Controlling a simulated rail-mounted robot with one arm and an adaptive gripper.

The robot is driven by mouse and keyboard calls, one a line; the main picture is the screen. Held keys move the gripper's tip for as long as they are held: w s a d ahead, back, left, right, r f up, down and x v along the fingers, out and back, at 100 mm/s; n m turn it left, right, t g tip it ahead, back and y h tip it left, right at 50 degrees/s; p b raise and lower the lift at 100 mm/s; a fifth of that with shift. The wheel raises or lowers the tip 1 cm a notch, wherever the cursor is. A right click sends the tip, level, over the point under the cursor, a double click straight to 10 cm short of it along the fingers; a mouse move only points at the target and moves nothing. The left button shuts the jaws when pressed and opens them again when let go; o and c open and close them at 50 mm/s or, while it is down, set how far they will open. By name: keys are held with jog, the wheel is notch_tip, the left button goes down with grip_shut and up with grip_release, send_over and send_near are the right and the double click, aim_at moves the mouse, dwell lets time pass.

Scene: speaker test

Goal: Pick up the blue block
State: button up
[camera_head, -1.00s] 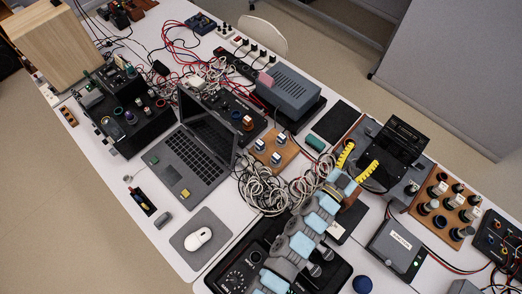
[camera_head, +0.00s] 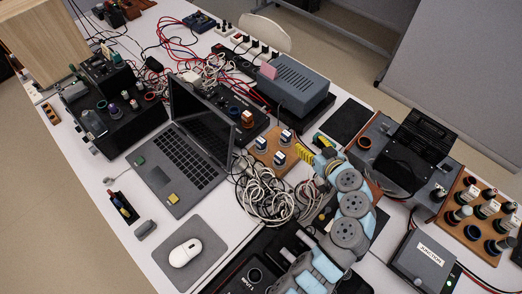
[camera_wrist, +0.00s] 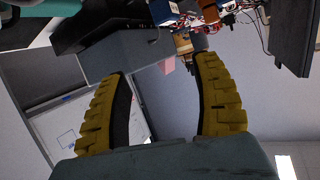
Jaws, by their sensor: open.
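My gripper (camera_head: 313,147) has yellow ridged fingers. In the head view it is above the table, just right of a wooden panel with white-topped knobs (camera_head: 280,143). In the wrist view my gripper (camera_wrist: 160,66) is open, with its two fingers wide apart and nothing between them. I cannot make out a clear blue block in any view. My arm hides part of the table's front right.
A pink block (camera_head: 268,71) sits on a grey box (camera_head: 290,88). An open laptop (camera_head: 185,150), coiled cables (camera_head: 262,190) and a mouse (camera_head: 185,252) are to the left. The black device (camera_head: 415,145) and amplifier box (camera_head: 425,262) are to the right. The table is crowded.

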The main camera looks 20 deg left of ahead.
jog(key=s+a+n+g+y+b, duration=0.3)
jog(key=s+n+g, duration=0.1)
jog(key=s+n, duration=0.15)
send_near(261, 139)
jog(key=shift+g, duration=0.3)
jog(key=x, duration=0.5)
jog(key=shift+s+a+r+b, duration=0.1)
jog(key=shift+a+r+b, duration=0.1)
jog(key=shift+r+b, duration=0.15)
jog(key=shift+f+b+x, duration=0.15)
jog(key=shift+x, duration=1.35)
jog(key=shift+f+b+x, duration=0.15)
jog(key=shift+x, duration=1.3)
jog(key=shift+w+d, duration=0.25)
grip_shut()
